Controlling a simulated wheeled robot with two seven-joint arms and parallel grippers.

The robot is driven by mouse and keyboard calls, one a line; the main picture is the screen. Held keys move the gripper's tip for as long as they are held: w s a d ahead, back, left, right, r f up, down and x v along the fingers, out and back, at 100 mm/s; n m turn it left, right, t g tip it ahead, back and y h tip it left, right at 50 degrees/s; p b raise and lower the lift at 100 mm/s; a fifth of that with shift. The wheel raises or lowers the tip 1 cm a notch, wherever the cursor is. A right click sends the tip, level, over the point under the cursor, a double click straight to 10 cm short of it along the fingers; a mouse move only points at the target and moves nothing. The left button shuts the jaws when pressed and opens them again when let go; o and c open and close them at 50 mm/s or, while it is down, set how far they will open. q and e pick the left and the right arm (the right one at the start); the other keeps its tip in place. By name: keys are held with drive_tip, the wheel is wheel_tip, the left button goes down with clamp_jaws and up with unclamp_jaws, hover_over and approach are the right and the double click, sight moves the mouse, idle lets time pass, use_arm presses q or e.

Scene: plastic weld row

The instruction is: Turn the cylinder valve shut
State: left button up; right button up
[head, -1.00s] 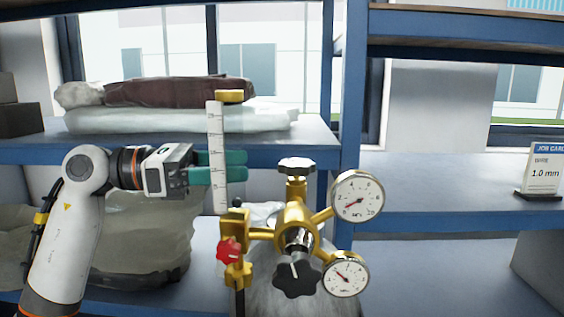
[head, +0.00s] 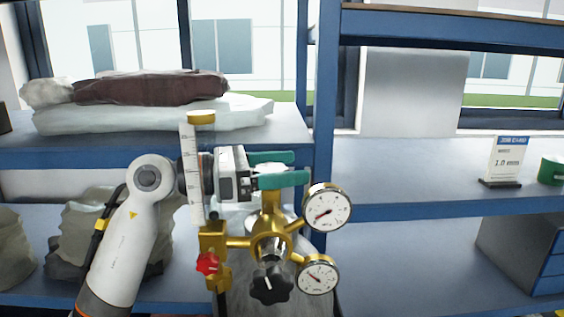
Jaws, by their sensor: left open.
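My left gripper (head: 288,169) reaches in from the left, its two teal fingers apart and pointing right. The cylinder valve's handwheel (head: 271,169) shows only as a small pale patch between the fingers; the rest of it is hidden by them. I cannot tell whether the fingers touch it. The brass regulator body (head: 271,242) is below the gripper, with two round gauges, an upper one (head: 326,207) and a lower one (head: 317,277), at its right. A black star knob (head: 271,284) faces me at the front. My right gripper is not in view.
A clear scale tube (head: 190,175) with a brass cap stands left of the gripper, close to my wrist. A red knob (head: 208,263) is below it. A blue shelf post (head: 322,110) rises behind. A job card (head: 505,158) stands on the right shelf, which has free room.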

use_arm(q)
drive_tip(key=shift+c, duration=0.3)
drive_tip(key=c, duration=0.9)
drive_tip(key=shift+s+f+m+g+b, duration=0.1)
drive_tip(key=shift+m+g+b, duration=0.85)
drive_tip(key=shift+g, duration=0.45)
drive_tip(key=shift+s+m+g+b, duration=0.1)
drive_tip(key=shift+m+g+b, duration=0.55)
drive_tip(key=shift+g, duration=0.55)
drive_tip(key=m+g, duration=0.1)
drive_tip(key=g, duration=0.1)
drive_tip(key=m+g, duration=0.1)
drive_tip(key=shift+s+r+m+g, duration=0.2)
drive_tip(key=shift+m+g, duration=0.1)
drive_tip(key=shift+g, duration=0.1)
drive_tip(key=shift+s+a+m+g+y+p, duration=0.15)
drive_tip(key=shift+m+g+y+p, duration=0.1)
drive_tip(key=shift+m+g+y, duration=0.7)
drive_tip(key=shift+s+m+g+y+p, duration=0.1)
drive_tip(key=shift+m+g+y+p, duration=0.2)
drive_tip(key=shift+m+g, duration=0.65)
drive_tip(key=shift+g, duration=0.5)
drive_tip(key=o, duration=1)
drive_tip(key=shift+c, duration=0.2)
